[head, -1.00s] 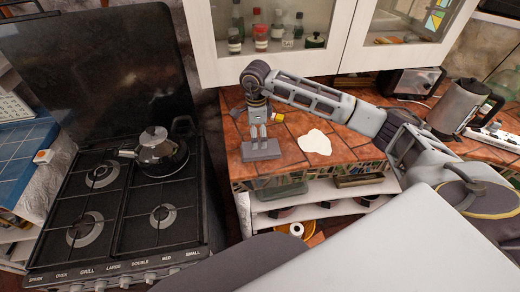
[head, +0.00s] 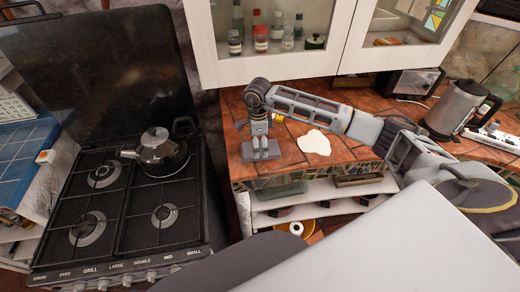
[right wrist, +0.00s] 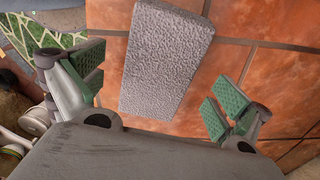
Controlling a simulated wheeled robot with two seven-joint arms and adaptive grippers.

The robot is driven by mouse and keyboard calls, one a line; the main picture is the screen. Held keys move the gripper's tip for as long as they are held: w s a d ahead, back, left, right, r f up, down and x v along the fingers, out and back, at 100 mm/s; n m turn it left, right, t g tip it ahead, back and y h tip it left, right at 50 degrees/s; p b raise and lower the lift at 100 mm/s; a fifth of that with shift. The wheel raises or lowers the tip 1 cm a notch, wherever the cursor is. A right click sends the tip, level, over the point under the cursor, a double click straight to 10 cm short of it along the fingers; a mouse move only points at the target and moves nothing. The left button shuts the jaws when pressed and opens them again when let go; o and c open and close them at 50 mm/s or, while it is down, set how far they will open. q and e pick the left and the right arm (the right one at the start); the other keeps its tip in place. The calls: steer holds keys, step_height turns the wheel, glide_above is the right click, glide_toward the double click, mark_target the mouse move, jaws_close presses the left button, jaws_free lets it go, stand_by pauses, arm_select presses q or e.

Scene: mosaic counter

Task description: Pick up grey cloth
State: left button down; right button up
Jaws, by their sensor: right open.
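The grey cloth (right wrist: 165,58) is a flat, rough-textured rectangle lying on the orange tiled counter. In the head view the cloth (head: 246,152) is near the counter's front left edge, partly hidden by my right gripper (head: 261,144). In the right wrist view my right gripper (right wrist: 155,90) is open, with green-padded fingers on either side of the cloth's near part. The cloth lies between and beyond the fingers, closer to the left finger. I cannot tell whether the fingers touch it. My left gripper is out of view.
A white flat piece (head: 314,142) lies right of the cloth. A stove (head: 120,215) with a kettle (head: 161,152) stands left, past a gap. A cabinet (head: 270,68) hangs above the counter. A jug (head: 455,110) and toaster (head: 408,84) stand farther right.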

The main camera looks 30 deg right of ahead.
steer(key=shift+f, duration=1.25)
steer(key=c, duration=1.1)
step_height(320, 180, up, 10)
steer(key=b, duration=0.1)
